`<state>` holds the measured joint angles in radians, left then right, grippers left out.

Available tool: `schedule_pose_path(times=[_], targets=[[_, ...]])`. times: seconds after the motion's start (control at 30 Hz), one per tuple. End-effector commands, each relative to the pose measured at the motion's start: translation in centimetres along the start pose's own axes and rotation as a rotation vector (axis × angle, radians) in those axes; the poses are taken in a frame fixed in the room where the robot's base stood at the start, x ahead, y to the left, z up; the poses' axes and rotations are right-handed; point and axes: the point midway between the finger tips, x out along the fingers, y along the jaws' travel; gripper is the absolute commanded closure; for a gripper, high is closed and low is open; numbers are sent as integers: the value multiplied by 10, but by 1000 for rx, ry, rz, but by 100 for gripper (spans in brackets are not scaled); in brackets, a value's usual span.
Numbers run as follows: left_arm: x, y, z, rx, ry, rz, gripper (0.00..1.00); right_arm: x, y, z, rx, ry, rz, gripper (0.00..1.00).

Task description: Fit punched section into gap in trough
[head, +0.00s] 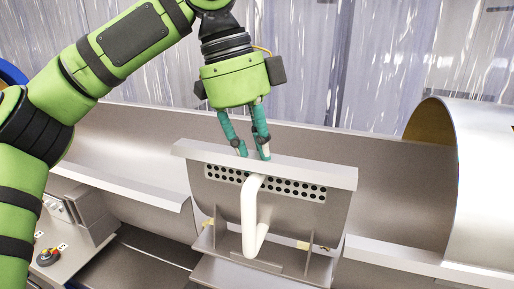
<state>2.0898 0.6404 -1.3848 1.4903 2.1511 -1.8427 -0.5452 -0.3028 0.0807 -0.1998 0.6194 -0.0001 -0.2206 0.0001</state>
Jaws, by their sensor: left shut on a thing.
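The punched section (215,195) is a grey metal panel with a flat top flange, rows of dark holes and a white bent handle (250,215) on its front. It is at the gap in the metal trough (400,195), with its flange higher than the trough's front rim on both sides. My left gripper (254,157) points down with its teal fingers close together at the flange's top edge, shut on the section. The flange partly hides the fingertips. The section's lower edge against the gap cannot be told clearly. My right gripper is out of view.
A large metal drum (485,170) stands at the right end of the trough. Upright brackets (311,268) stand below the section. Translucent strip curtains (380,60) hang behind.

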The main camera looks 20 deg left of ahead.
Motion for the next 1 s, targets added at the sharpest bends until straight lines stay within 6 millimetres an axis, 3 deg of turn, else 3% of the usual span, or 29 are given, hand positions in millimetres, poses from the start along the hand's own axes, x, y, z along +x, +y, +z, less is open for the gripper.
schedule_pose_path(times=[0.17,0.7,1.0], targets=[[-1,0,0,1,5,-1,100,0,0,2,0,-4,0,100],[43,0,12,1,4,-2,100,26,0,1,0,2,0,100],[53,0,15,0,5,-3,100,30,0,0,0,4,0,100]])
